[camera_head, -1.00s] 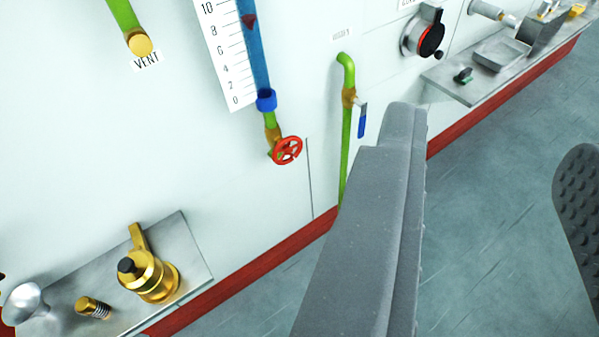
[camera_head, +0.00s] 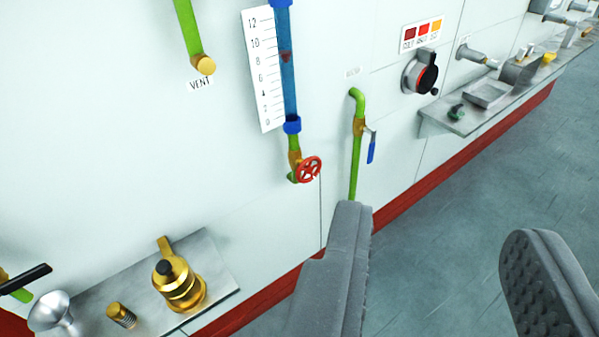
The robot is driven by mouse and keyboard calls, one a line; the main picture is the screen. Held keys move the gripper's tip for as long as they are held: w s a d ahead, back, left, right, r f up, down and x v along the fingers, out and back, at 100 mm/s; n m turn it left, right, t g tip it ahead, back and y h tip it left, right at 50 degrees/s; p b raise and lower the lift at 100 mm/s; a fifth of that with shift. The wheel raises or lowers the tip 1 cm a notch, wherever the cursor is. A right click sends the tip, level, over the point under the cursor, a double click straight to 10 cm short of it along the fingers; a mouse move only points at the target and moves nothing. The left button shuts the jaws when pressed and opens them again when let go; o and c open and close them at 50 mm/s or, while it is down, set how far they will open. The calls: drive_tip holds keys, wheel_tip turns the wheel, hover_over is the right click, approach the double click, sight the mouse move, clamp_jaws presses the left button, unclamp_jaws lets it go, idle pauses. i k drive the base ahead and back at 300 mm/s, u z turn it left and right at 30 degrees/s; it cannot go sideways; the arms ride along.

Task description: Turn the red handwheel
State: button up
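The red handwheel (camera_head: 308,169) is a small spoked wheel on a brass valve at the foot of a blue gauge tube, against the white wall. It is fully visible in the head camera view. My gripper (camera_head: 435,235) is open, with two grey fingers set wide apart and nothing visible between them. The left finger's tip is below and right of the handwheel in the picture, apart from it. The right finger, with a studded inner pad, is near the right edge, over the floor.
A green pipe with a blue lever (camera_head: 371,152) stands just right of the handwheel. A black and red rotary switch (camera_head: 426,74) is farther right, above a metal shelf (camera_head: 440,119). A steel plate (camera_head: 215,262) with brass fittings is lower left. Grey floor (camera_head: 440,285) is clear.

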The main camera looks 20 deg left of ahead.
sight(308, 170)
drive_tip(key=i, duration=0.9)
drive_tip(key=z, duration=0.05)
